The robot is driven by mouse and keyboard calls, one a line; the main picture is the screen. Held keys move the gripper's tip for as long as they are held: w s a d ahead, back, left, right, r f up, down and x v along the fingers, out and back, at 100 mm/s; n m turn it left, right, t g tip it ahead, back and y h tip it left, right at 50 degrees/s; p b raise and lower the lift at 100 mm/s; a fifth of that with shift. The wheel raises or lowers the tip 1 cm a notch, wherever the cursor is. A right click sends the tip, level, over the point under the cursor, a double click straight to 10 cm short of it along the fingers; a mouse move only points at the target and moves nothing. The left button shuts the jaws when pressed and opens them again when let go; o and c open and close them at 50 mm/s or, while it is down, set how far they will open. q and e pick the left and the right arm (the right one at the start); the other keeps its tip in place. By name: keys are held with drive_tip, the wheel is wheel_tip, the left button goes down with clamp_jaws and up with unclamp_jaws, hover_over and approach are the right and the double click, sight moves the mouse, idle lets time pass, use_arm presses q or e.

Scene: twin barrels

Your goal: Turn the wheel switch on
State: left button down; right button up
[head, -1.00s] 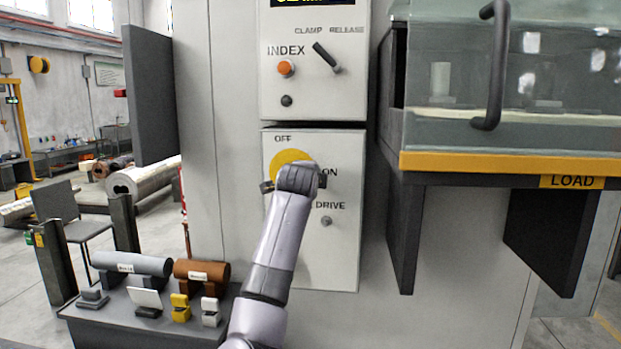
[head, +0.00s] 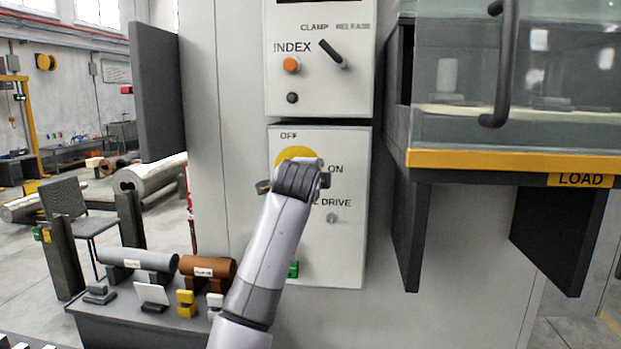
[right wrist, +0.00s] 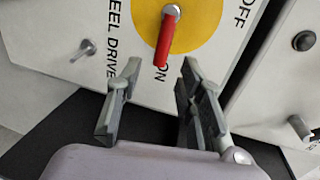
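The wheel switch is a red handle (right wrist: 167,32) on a yellow disc (right wrist: 196,25) on the panel marked WHEEL DRIVE. In the right wrist view the handle points from its pivot towards the ON label, away from OFF. My right gripper (right wrist: 159,66) is open, its fingers on either side of the handle's free end; contact is not visible. In the head view my right gripper (head: 294,187) is in front of the panel (head: 343,262). My wrist hides the handle and part of the yellow disc (head: 294,153) there. My left gripper is not in view.
Above is a panel with an orange button (head: 291,65) and a black clamp lever (head: 332,54). A yellow-edged loading shelf (head: 480,160) juts out at right. At lower left a low table (head: 135,325) holds grey and brown cylinders. A green button (head: 294,268) is below the switch.

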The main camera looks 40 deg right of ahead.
drive_tip(key=v, duration=0.5)
idle(0.4)
